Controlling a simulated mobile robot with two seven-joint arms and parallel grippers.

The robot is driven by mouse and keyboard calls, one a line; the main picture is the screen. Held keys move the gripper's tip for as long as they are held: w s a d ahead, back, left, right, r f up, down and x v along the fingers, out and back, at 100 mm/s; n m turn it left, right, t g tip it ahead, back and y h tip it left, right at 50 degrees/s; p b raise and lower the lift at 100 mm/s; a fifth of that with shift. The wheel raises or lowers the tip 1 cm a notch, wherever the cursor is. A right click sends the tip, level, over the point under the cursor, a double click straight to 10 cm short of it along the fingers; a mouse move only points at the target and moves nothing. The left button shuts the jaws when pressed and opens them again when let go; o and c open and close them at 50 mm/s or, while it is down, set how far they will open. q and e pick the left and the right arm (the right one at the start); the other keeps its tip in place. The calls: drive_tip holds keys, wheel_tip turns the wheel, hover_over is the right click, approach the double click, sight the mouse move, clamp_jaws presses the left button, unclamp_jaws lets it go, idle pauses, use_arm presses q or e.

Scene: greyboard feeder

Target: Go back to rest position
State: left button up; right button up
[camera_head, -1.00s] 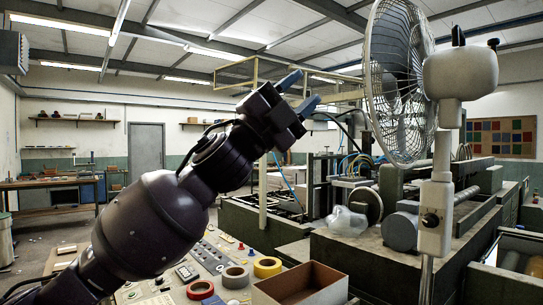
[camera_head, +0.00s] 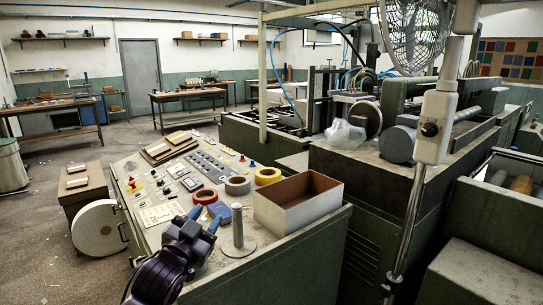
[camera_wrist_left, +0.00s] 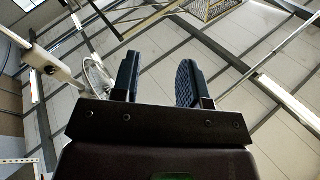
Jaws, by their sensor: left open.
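My left gripper (camera_head: 203,219) is low in the head view, in front of the control panel (camera_head: 150,215) and left of a grey spindle (camera_head: 238,235). Its two blue-grey fingers stand apart with nothing seen between them. In the left wrist view the fingers (camera_wrist_left: 158,80) are also spread and empty, pointing up toward the ceiling (camera_wrist_left: 200,50). My right gripper is in neither view.
An open cardboard box (camera_head: 298,202) sits on the machine top beside the spindle. Red (camera_head: 205,196), grey (camera_head: 237,185) and yellow (camera_head: 268,176) tape rolls lie on the panel. Open floor (camera_head: 50,240) lies at left.

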use_arm(q)
drive_tip(key=s+a+f+n+g+y, duration=0.2)
drive_tip(key=s+a+f, duration=0.2)
drive_tip(key=s+f, duration=0.6)
drive_tip(key=s+a+f+n+g+y, duration=0.2)
drive_tip(key=s+a+f+n+g, duration=0.1)
drive_tip(key=s+f, duration=0.7)
drive_tip(key=s+a+f+n+g+y, duration=0.2)
drive_tip(key=s+a+f, duration=0.4)
drive_tip(key=s+f, duration=0.4)
wheel_tip(320, 180, down, 5)
drive_tip(key=shift+r+y, duration=0.15)
drive_tip(key=shift+y, duration=0.45)
drive_tip(key=shift+s+a, duration=0.1)
